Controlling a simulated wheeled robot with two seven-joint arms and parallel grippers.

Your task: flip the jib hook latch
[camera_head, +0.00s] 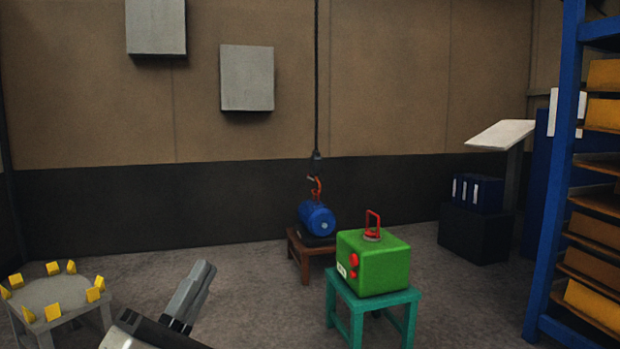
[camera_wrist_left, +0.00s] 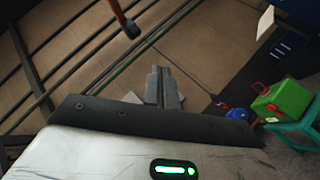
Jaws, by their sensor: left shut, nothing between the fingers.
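The orange-red jib hook (camera_head: 315,184) hangs at the end of a dark cable, right above a blue cylindrical casting (camera_head: 318,218) on a small brown stand. The hook is small and far off; I cannot make out its latch or which way it sits. My left gripper (camera_head: 204,268) is at the lower middle left, closer to me and well apart from the hook. Its fingers are together and empty, also in the left wrist view (camera_wrist_left: 160,72). The blue casting shows there at the right (camera_wrist_left: 238,114). My right gripper is not in view.
A green block (camera_head: 375,264) with a red handle stands on a teal stool (camera_head: 352,312), right of my left gripper. Blue shelving (camera_head: 555,190) stands at right. Floor left of the brown stand (camera_head: 305,262) is clear.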

